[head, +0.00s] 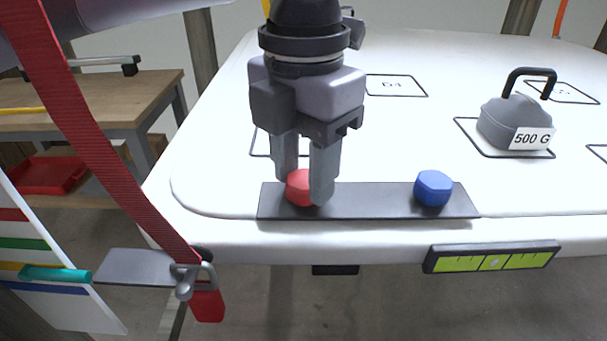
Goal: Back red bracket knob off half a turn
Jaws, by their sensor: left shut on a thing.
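The red knob (298,190) sits at the left end of a dark flat bracket plate (370,201) along the front edge of the white cart roof. My left gripper (304,188) comes down from above and is shut on the red knob, one finger on each side. The fingers hide part of the knob. A blue knob (433,188) sits at the right end of the same plate, apart from the gripper. My right gripper is not in view.
A grey 500 G weight (515,118) with a black handle stands on the white roof (400,130) at the right. A level strip (492,257) is on the front edge. A red strap (110,150) runs down at the left to a buckle (190,277).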

